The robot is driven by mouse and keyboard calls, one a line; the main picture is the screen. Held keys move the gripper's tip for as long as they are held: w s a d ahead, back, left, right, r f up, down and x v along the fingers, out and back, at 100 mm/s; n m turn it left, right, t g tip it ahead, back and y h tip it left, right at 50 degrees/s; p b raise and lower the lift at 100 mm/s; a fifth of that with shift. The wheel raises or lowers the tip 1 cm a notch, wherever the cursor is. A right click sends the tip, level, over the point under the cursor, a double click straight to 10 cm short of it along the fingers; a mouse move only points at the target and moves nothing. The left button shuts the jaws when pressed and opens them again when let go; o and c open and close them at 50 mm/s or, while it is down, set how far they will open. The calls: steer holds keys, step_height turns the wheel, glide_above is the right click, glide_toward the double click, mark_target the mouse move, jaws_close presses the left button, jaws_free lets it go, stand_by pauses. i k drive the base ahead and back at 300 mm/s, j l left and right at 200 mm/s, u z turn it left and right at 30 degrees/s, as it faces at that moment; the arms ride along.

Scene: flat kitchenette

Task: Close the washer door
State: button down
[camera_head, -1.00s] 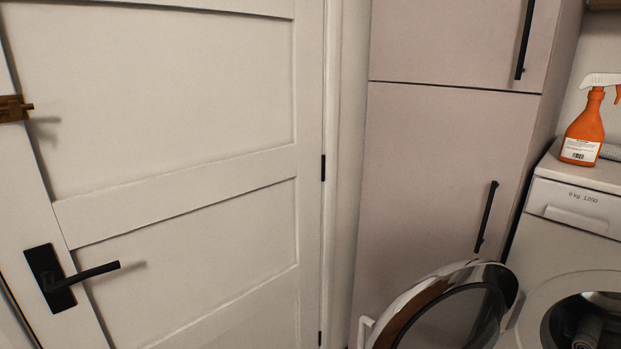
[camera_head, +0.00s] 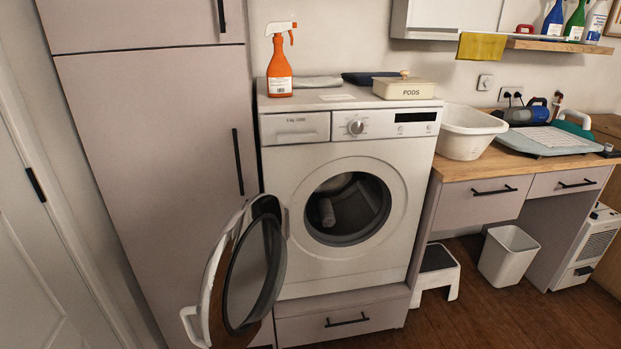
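The white washer (camera_head: 415,175) stands in the middle of the head view, on a base with a drawer. Its round door (camera_head: 258,268) is wide open, swung out to the left on the left side of the opening. The door has a shiny rim, dark glass and a white handle (camera_head: 190,325) at its outer left edge. The drum opening (camera_head: 347,209) is uncovered, and a grey rolled cloth (camera_head: 327,211) shows inside. My gripper is not in view.
A tall cabinet (camera_head: 150,150) stands close behind the open door at left. An orange spray bottle (camera_head: 279,65) and a PODS box (camera_head: 404,88) sit on the washer. A step stool (camera_head: 437,270) and a bin (camera_head: 508,256) stand at right. The wooden floor (camera_head: 450,325) in front is clear.

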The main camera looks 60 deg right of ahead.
mark_target(216, 330)
steer(key=i+j+z, duration=0.1)
steer(key=z, duration=0.25)
steer(key=j+z, duration=0.35)
steer(key=i+j+z, duration=0.1)
steer(key=j+z, duration=0.25)
steer(key=z, duration=0.7)
